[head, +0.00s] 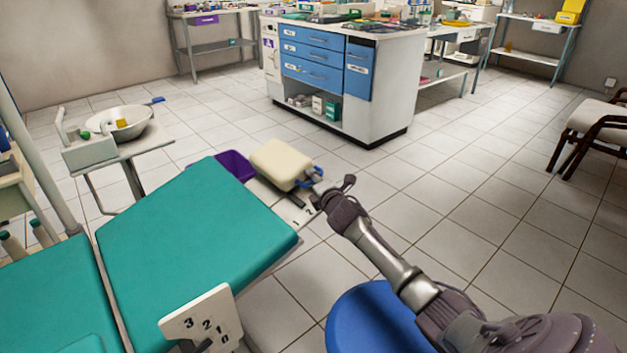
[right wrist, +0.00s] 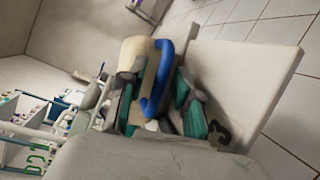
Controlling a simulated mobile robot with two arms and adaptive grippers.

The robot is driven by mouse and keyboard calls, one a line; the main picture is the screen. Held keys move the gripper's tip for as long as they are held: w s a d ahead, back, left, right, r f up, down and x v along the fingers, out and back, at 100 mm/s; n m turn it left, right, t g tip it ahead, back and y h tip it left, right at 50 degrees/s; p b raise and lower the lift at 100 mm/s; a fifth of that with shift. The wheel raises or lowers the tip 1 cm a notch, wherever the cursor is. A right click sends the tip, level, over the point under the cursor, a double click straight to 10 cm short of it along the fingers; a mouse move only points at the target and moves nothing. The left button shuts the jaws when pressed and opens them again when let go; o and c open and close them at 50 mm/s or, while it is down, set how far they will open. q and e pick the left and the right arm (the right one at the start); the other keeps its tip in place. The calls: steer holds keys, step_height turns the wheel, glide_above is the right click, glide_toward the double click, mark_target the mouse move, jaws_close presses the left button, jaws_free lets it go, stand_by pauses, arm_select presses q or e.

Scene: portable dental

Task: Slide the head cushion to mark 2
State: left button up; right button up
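The cream head cushion (head: 281,163) is at the far end of the teal dental chair (head: 190,230), with a blue handle (head: 314,176) on its right side. A pale plate (head: 290,204) with dark, hard-to-read marks lies beside the cushion. My right gripper (head: 332,191) is just right of the handle, its fingers spread and empty. In the right wrist view the cushion (right wrist: 138,54) and blue handle (right wrist: 159,78) are close, with teal finger pads on either side of the handle. A dark mark (right wrist: 218,132) shows on the plate there. My left gripper is out of view.
A purple bin (head: 236,165) is left of the cushion. A blue round seat (head: 368,318) is below my right arm.

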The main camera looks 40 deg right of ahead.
steer(key=shift+s+a, duration=0.1)
steer(key=v, duration=1.1)
steer(key=shift+s, duration=0.35)
steer(key=shift+a, duration=0.1)
